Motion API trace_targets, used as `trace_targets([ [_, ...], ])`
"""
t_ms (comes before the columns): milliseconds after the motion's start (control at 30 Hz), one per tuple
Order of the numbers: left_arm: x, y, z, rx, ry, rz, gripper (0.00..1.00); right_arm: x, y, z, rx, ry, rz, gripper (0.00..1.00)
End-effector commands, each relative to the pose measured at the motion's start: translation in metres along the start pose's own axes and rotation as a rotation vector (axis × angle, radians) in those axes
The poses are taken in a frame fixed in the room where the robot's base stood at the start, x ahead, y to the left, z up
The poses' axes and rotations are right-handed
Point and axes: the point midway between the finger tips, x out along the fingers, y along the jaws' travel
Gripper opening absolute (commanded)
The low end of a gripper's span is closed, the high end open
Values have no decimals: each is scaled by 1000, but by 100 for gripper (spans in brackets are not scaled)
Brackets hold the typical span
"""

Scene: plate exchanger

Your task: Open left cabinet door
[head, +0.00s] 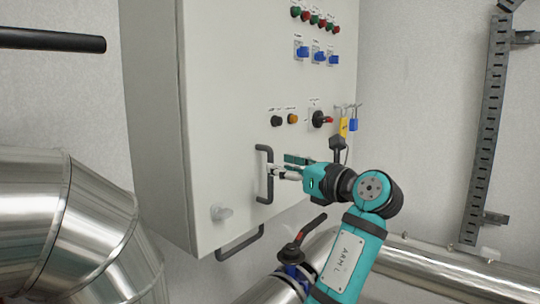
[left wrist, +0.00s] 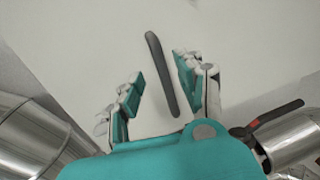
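The light grey cabinet (head: 225,100) hangs on the wall, and its front panel looks shut. A dark vertical bar handle (head: 264,160) sits on the lower left of that front. My left gripper (head: 278,168) reaches it from the right. In the left wrist view, the handle (left wrist: 160,75) runs between the two open fingers of the gripper (left wrist: 158,88), with a visible gap on each side. Whether the fingertips touch the panel cannot be told. My right gripper is not in view.
A second dark handle (head: 240,243) is at the cabinet's bottom edge. Buttons and a rotary switch (head: 319,119) are on the front, with padlocks (head: 348,126) at right. Large metal pipes (head: 60,225) stand at lower left. A valve lever (head: 312,228) is below my arm.

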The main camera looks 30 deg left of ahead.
Motion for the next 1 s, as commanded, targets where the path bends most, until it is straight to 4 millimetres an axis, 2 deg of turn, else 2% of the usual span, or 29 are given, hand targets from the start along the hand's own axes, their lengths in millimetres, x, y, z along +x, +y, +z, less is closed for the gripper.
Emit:
trace_targets([
  [100,23,0,2,3,0,3,37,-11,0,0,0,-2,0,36],
  [300,44,0,1,2,0,0,37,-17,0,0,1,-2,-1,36],
  [667,50,0,-1,2,0,-1,37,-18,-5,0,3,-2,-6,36],
  [933,49,0,-1,2,0,-1,3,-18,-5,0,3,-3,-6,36],
  [1000,49,0,-1,1,0,-1,0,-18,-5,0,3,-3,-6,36],
])
